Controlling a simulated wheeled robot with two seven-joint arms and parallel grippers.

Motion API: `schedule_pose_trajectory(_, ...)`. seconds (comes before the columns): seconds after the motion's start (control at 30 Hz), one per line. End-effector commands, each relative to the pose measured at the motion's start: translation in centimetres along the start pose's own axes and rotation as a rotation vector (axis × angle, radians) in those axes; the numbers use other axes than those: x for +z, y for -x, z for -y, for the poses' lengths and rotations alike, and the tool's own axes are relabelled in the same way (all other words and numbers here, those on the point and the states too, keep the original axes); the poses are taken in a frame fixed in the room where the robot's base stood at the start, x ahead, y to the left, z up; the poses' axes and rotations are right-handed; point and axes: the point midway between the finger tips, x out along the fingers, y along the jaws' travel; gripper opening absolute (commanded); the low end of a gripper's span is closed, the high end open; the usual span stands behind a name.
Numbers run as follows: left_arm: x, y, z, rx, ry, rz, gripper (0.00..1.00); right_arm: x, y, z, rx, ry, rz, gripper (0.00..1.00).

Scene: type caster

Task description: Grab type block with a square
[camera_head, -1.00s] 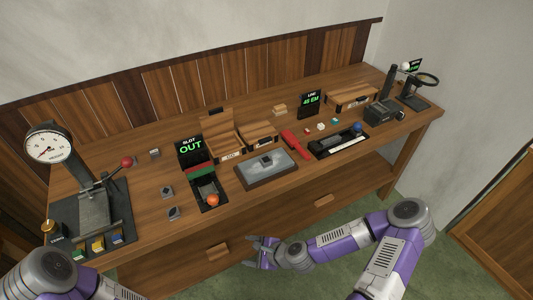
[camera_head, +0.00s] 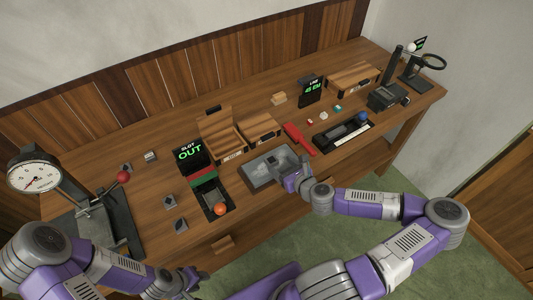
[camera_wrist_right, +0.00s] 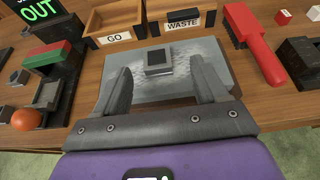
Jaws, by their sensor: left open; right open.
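A small grey type block (camera_wrist_right: 159,61) with a dark square top stands on the grey stone slab (camera_head: 261,175), which also shows in the wrist view (camera_wrist_right: 140,92). My right gripper (camera_head: 294,176) is over the slab's right part, open and empty. In the wrist view its fingers (camera_wrist_right: 160,74) point at the block, which appears centred between them and slightly beyond the tips. Several other small grey blocks (camera_head: 169,200) stand on the desk at the left; their marks are too small to read. My left gripper (camera_head: 178,284) is low at the bottom, in front of the desk.
Behind the slab are wooden trays marked GO (camera_wrist_right: 118,20) and WASTE (camera_wrist_right: 182,20). A red handled tool (camera_head: 299,138) lies to its right. A slot device (camera_head: 212,197) with an orange ball is to its left. A dial press (camera_head: 37,175) stands far left.

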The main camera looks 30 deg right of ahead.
Motion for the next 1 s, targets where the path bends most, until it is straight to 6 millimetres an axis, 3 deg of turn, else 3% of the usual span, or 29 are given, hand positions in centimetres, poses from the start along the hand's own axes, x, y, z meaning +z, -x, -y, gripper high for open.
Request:
schedule_pose_trajectory(0.5,0.0,-0.9,0.3,0.0,0.0,0.0,0.43,-0.2,-6.3,-0.6,0.002,0.002,0.0,0.72)
schedule_pose_trajectory(0.8,0.0,-0.9,0.3,0.0,0.0,0.0,0.43,-0.1,-6.8,-0.5,0.001,0.002,-0.001,0.72)
schedule_pose_trajectory(1.0,0.0,-0.9,0.3,0.0,0.0,0.0,0.43,-0.1,-6.8,-0.5,0.001,0.002,-0.001,0.43)
